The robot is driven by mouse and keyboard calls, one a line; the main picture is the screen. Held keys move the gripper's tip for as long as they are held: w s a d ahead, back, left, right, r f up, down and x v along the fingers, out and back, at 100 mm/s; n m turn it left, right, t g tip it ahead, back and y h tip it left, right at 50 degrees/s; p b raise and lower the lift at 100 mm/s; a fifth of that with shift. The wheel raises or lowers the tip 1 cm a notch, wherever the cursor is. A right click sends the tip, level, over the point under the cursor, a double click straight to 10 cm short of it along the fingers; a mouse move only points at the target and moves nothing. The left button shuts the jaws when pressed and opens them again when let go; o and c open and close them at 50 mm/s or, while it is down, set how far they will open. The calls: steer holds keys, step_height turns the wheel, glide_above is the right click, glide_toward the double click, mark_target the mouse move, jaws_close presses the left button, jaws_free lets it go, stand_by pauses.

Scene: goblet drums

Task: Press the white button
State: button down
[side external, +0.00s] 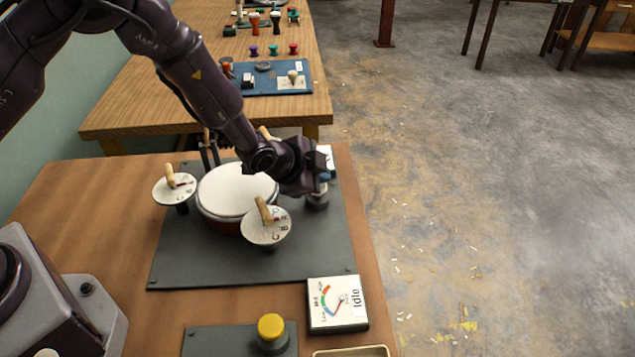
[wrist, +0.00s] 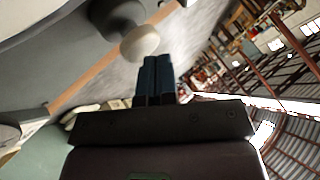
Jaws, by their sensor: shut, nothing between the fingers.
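In the wrist view, an off-white rounded button (wrist: 140,42) sits on a dark grey round base, just beyond and slightly left of my fingertips. My gripper (wrist: 158,62) is shut and empty, its two blue fingers together. I cannot tell whether they touch the button. In the side view, my gripper (side external: 325,176) is low at the right edge of the dark plate, over a grey cylindrical base (side external: 317,200). The button's white top is not clearly visible there; my gripper covers that area.
A white-topped drum (side external: 237,190) stands left of my gripper, with round lettered dials (side external: 266,227) on posts around it. A gauge panel reading "Idle" (side external: 337,304) and a yellow button (side external: 271,327) are nearer the front. Another table (side external: 150,105) with a blue board is behind.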

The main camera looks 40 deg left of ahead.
steer(key=shift+f, duration=0.8)
stand_by(0.4)
steer(key=shift+r, duration=1.5)
steer(key=shift+r, duration=2.45)
